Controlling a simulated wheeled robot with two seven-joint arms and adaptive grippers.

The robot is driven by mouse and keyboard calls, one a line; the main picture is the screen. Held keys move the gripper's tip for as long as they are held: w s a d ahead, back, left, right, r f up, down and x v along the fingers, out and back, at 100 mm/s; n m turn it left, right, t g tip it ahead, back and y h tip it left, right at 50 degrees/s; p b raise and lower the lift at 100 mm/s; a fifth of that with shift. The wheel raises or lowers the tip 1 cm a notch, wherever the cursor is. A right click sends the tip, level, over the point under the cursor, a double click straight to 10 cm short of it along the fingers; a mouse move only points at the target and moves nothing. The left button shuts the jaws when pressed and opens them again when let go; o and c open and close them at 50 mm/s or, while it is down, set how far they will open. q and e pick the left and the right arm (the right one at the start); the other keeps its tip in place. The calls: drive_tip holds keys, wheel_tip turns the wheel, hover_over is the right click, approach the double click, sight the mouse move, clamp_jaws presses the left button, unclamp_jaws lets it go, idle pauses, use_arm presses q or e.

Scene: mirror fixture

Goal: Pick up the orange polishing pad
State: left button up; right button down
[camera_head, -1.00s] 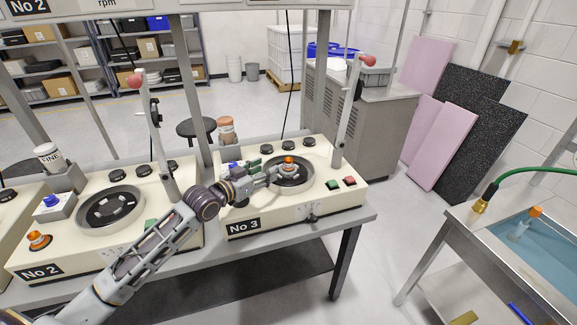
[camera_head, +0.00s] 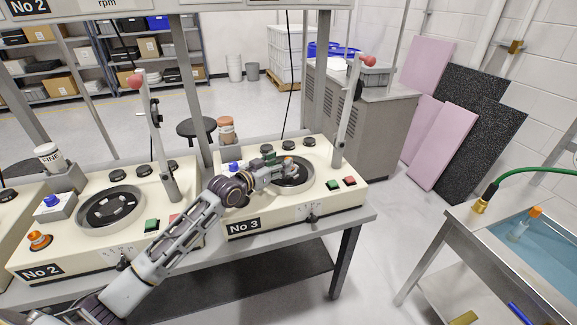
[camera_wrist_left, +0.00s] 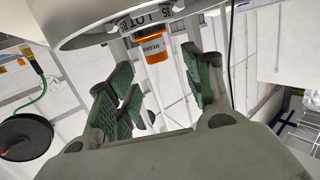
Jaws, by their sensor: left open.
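An orange-topped piece (camera_head: 289,160), which I take to be the orange polishing pad, shows at the round dark dish (camera_head: 296,186) of the machine marked No 3 (camera_head: 335,203). My left gripper (camera_head: 283,167) is over the dish, beside this piece and partly hiding it. In the left wrist view, the open green-padded fingers (camera_wrist_left: 157,65) have an empty gap between them. A small orange cylinder with a white label (camera_wrist_left: 152,46) shows beyond that gap, below a large pale round rim (camera_wrist_left: 110,30). I cannot tell whether a finger touches it. My right gripper is not in view.
The No 2 machine (camera_head: 85,250) stands at left with another orange-topped piece (camera_head: 38,240). Upright levers with red knobs (camera_head: 367,62) rise beside the dishes. A steel sink (camera_head: 490,250) with blue water is at right. The floor between bench and sink is clear.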

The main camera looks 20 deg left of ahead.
use_arm(q)
drive_tip(key=shift+w+d, duration=0.1)
drive_tip(key=shift+w, duration=0.15)
drive_tip(key=shift+w, duration=0.1)
drive_tip(key=shift+f+x, duration=0.1)
drive_tip(key=shift+x, duration=1.15)
drive_tip(key=shift+f+x, duration=0.15)
drive_tip(key=shift+x, duration=1.1)
drive_tip(key=shift+d, duration=0.15)
clamp_jaws()
drive_tip(key=shift+r, duration=0.1)
wheel_tip(320, 180, up, 10)
